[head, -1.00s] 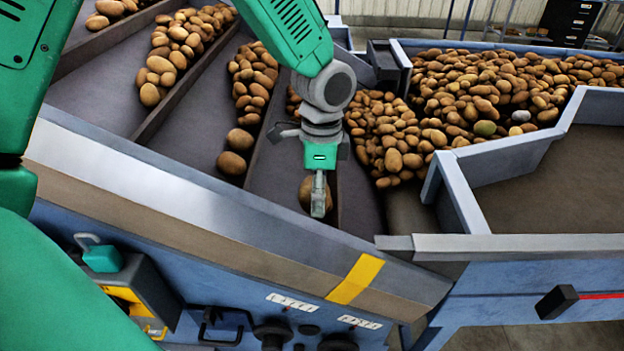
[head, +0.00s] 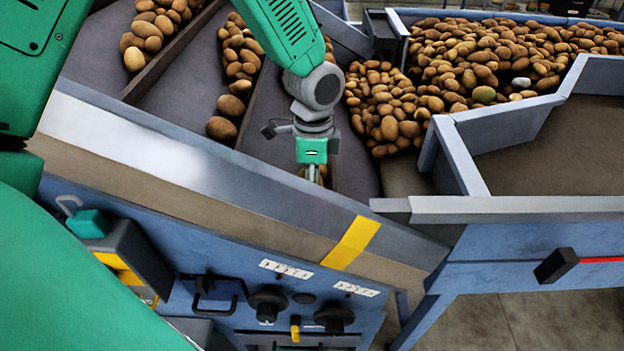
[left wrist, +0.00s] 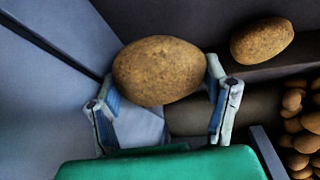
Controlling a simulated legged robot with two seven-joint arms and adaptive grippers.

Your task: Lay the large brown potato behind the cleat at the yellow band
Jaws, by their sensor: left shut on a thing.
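In the left wrist view a large brown potato (left wrist: 158,70) sits between the two fingers of my left gripper (left wrist: 160,92), which is shut on it. In the head view my left gripper (head: 311,172) is low over the belt, behind the front rail; the rail hides its fingertips and most of the potato. The yellow band (head: 352,242) crosses the front rail, to the right of and nearer than the gripper. Dark slanting cleats (head: 249,100) divide the belt. My right gripper is not in view.
A second potato (left wrist: 262,40) lies beside a dark cleat in the left wrist view. Rows of potatoes (head: 240,62) lie between cleats on the left. A large heap (head: 480,65) fills the hopper behind, right. A blue-grey hopper wall (head: 458,160) stands right of the gripper.

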